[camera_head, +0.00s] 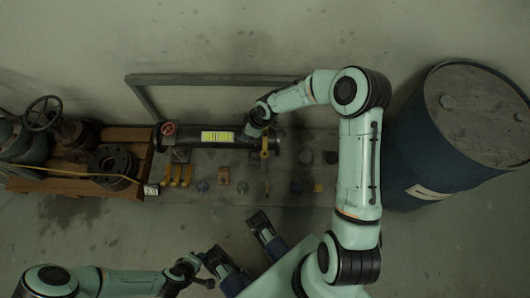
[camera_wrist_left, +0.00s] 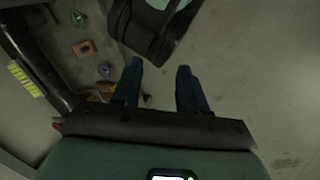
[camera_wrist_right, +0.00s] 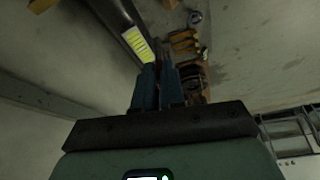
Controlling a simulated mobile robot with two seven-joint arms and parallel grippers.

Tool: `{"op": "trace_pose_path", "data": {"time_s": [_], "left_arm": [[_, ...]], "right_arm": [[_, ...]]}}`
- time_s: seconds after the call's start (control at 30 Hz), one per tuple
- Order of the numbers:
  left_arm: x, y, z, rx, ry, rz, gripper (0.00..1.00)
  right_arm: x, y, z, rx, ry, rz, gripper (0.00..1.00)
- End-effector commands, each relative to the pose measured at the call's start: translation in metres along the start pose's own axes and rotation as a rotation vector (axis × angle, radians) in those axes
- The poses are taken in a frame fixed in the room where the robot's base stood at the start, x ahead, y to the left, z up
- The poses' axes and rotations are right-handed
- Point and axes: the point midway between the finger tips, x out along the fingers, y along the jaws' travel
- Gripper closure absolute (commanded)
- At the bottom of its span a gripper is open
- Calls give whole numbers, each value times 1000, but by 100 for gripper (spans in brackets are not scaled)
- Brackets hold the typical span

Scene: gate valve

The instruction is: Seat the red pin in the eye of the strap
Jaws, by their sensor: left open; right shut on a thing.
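I cannot make out the red pin for certain. A small red round part (camera_head: 168,128) shows at the left end of the dark pipe (camera_head: 200,139). A yellow piece (camera_head: 264,146) hangs on the pipe's right part; I cannot tell whether it is the strap or where an eye is. My right gripper (camera_head: 250,132) is at the pipe, just right of its yellow label. Its fingers (camera_wrist_right: 158,72) are shut close together in the right wrist view; what they hold is hidden. My left gripper (camera_head: 207,268) is low, in front of the board. Its fingers (camera_wrist_left: 159,68) are apart and empty.
A grey board (camera_head: 240,165) carries several small parts, among them an orange block (camera_head: 223,175) and yellow pieces (camera_head: 182,176). A wooden crate (camera_head: 120,190) with a dark flange (camera_head: 112,165) is at left. A blue drum (camera_head: 415,150) stands at right. The floor before the board is mostly clear.

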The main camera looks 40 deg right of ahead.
Motion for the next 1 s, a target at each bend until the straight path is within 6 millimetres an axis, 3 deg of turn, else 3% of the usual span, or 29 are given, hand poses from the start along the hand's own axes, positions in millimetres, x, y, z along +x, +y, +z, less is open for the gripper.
{"op": "trace_pose_path", "data": {"time_s": [0.2, 0.5, 0.67, 1.0], "left_arm": [[-8, 3, 10, 2, -28, 2, 57], [-11, 4, 16, 3, -46, 2, 57], [2, -1, 2, 0, -8, 0, 57], [32, -13, -46, -11, 128, -9, 57]], "right_arm": [[-17, 15, 36, -173, 0, -74, 100], [-35, 29, 58, -306, -1, -127, 100], [-7, 29, 70, -313, -1, -134, 100], [78, 28, 105, -310, -2, -134, 100]]}}
